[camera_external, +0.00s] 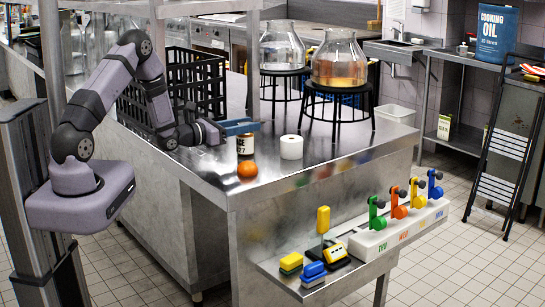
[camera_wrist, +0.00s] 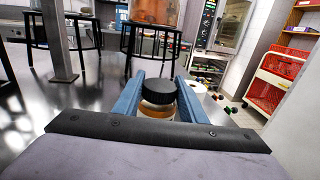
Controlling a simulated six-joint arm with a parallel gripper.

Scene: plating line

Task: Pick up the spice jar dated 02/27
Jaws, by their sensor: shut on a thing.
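The spice jar (camera_external: 245,145) is at the steel counter, upright, with a pale label on which "27" can be made out; the rest of the date is too small or hidden. My gripper (camera_external: 240,128) is shut on its upper part. In the wrist view, the jar's black lid (camera_wrist: 158,91) and orange-brown body show between the two blue fingers (camera_wrist: 158,100). I cannot tell whether the jar's base touches the counter or is slightly above it.
An orange (camera_external: 247,169) lies in front of the jar, and a white roll (camera_external: 291,147) stands right of it. Glass vessels (camera_external: 338,60) sit on black stands (camera_external: 338,101) behind. A black crate (camera_external: 195,85) is behind my arm. A lower shelf holds coloured levers (camera_external: 400,215).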

